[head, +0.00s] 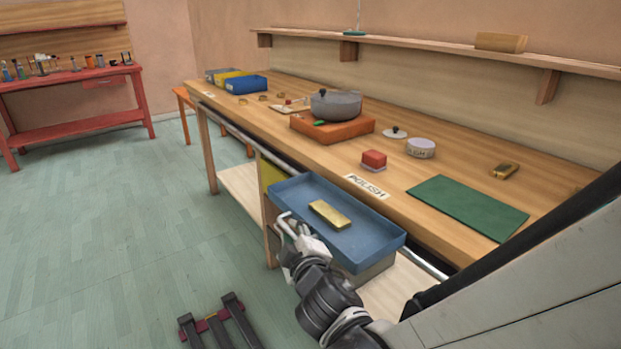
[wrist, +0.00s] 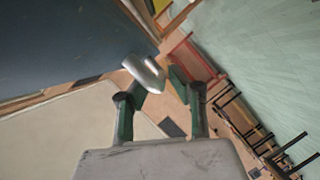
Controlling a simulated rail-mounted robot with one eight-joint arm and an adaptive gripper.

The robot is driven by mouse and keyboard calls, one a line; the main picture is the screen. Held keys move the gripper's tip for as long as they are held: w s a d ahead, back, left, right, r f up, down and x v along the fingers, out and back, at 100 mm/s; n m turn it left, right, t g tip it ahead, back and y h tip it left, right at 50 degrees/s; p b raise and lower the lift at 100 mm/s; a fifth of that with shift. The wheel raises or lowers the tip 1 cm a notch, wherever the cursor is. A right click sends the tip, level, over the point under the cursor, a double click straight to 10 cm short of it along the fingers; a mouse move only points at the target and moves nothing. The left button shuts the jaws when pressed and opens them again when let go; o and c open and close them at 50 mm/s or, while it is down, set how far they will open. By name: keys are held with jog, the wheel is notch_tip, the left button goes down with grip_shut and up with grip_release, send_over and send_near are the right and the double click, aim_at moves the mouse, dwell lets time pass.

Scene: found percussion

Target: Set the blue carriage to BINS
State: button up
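The blue carriage (head: 290,192), a shallow tray with a gold bar (head: 329,214) in it, hangs at the bench's front rail (head: 240,134) beside the POLISH label (head: 367,186). A small white label (head: 208,94) lies at the bench's far end by the bins; its writing is too small to read. My gripper (head: 288,228) is at the carriage's near left side. In the wrist view my gripper (wrist: 160,86) has its fingers apart, with a pale handle (wrist: 145,73) by the fingertips. I cannot tell whether they touch it. The carriage's dark blue side (wrist: 65,45) fills the upper left.
Blue and yellow bins (head: 246,84) stand at the bench's far end. A pot (head: 335,104) sits on an orange block, with a red block (head: 373,159) and green mat (head: 468,207) nearer. The floor left of the bench is mostly clear; a dark-legged stand (head: 218,325) is below.

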jog(key=shift+w+a+f, duration=0.1)
jog(key=shift+w+a, duration=0.05)
jog(key=shift+w, duration=0.3)
grip_shut()
jog(key=shift+w, duration=0.1)
